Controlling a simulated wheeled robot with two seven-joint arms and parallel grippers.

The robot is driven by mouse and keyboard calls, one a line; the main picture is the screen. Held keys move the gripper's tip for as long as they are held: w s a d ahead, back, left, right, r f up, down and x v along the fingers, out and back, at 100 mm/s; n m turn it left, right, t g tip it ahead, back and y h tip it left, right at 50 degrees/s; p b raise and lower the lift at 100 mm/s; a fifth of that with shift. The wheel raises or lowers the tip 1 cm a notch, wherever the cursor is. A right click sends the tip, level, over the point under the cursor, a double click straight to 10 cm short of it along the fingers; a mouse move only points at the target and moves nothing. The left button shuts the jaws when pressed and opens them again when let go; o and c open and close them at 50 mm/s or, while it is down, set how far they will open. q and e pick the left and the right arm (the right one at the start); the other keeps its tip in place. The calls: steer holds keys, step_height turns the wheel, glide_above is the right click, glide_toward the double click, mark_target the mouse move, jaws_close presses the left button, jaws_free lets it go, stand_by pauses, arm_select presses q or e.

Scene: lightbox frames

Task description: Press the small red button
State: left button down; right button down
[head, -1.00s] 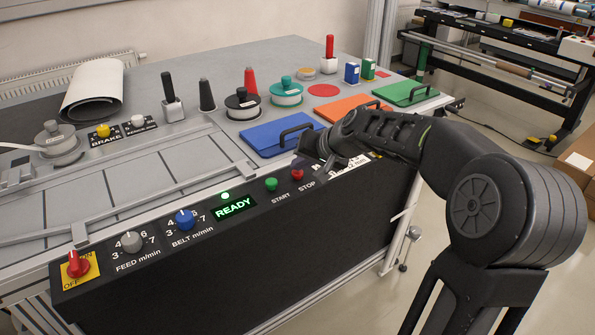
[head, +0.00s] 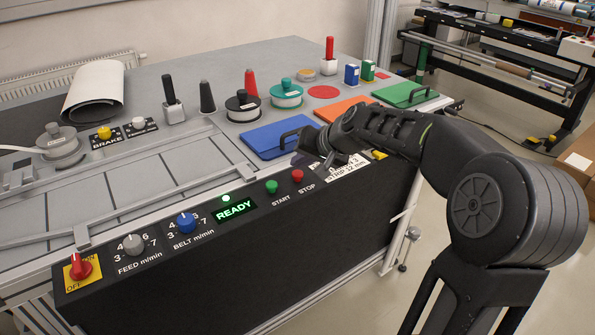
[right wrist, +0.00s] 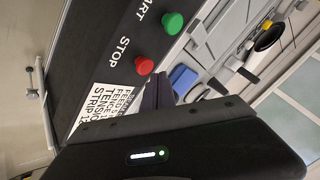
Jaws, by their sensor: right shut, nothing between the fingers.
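The small red button (head: 297,176), marked STOP, sits on the sloping black front panel (head: 330,215), to the right of the green START button (head: 271,187). My right gripper (head: 322,165) is shut and empty, just right of and behind the red button, apart from it in the head view. My left gripper is not in view.
A lit READY display (head: 234,207) and green lamp (head: 226,198) are left of the buttons. Blue (head: 186,221), grey (head: 132,243) and red (head: 79,266) knobs follow further left. A blue plate with a handle (head: 270,139) lies behind the gripper. A white printed label (head: 347,171) is right of the red button.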

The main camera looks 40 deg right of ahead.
mark_target(300, 175)
steer(key=shift+r+p, duration=1.95)
steer(key=shift+r, duration=0.55)
steer(key=shift+f, duration=0.1)
